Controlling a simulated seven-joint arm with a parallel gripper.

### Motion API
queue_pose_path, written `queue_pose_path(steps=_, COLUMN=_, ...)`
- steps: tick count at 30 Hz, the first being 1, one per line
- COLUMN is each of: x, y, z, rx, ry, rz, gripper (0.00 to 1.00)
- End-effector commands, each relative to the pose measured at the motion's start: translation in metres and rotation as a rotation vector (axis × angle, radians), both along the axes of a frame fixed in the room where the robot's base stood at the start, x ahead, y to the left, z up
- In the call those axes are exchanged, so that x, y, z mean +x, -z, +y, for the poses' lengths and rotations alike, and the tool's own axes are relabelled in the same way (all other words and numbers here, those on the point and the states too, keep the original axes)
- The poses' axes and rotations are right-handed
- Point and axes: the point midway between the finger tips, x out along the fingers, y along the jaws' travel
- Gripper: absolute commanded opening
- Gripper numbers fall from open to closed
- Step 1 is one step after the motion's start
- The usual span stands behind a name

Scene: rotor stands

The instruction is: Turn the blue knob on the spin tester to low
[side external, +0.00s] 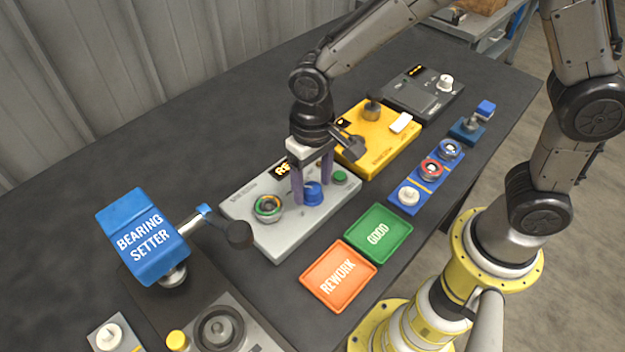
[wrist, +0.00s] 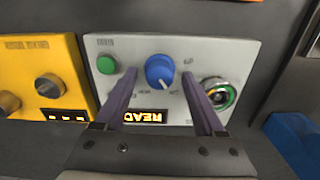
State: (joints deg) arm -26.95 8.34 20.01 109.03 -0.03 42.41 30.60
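The spin tester is a light grey box (side external: 258,232) in the middle of the table, and its panel fills the centre of the wrist view (wrist: 130,50). Its blue knob (side external: 313,196) has a pale pointer line in the wrist view (wrist: 160,70); the small dial labels are too blurred to read. My gripper (side external: 312,192) points down over the tester. In the wrist view its two purple fingers (wrist: 160,72) stand apart on either side of the knob, with a visible gap on each side. The gripper is open and holds nothing. The lit display (wrist: 146,116) is partly hidden.
The tester's green button (side external: 339,178) and a green-ringed socket (side external: 268,208) flank the knob. A yellow box (side external: 372,155) stands close behind. Orange REWORK (side external: 338,276) and green GOOD (side external: 378,233) trays lie in front. The blue bearing setter (side external: 142,238) stands left, its lever reaching towards the tester.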

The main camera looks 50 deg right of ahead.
Motion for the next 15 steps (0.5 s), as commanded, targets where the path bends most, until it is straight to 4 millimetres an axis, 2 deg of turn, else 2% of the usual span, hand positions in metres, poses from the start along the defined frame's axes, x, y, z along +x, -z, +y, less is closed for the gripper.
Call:
queue_pose_path(steps=8, x=0.000, y=-0.006, z=0.000, rx=0.000, ry=0.000, rz=0.000, gripper=0.71)
queue_pose_path(steps=11, x=0.001, y=-0.019, z=0.000, rx=0.001, ry=0.000, rz=-0.002, gripper=0.71)
queue_pose_path(steps=15, x=0.001, y=-0.048, z=0.001, rx=0.003, ry=0.000, rz=-0.004, gripper=0.71)
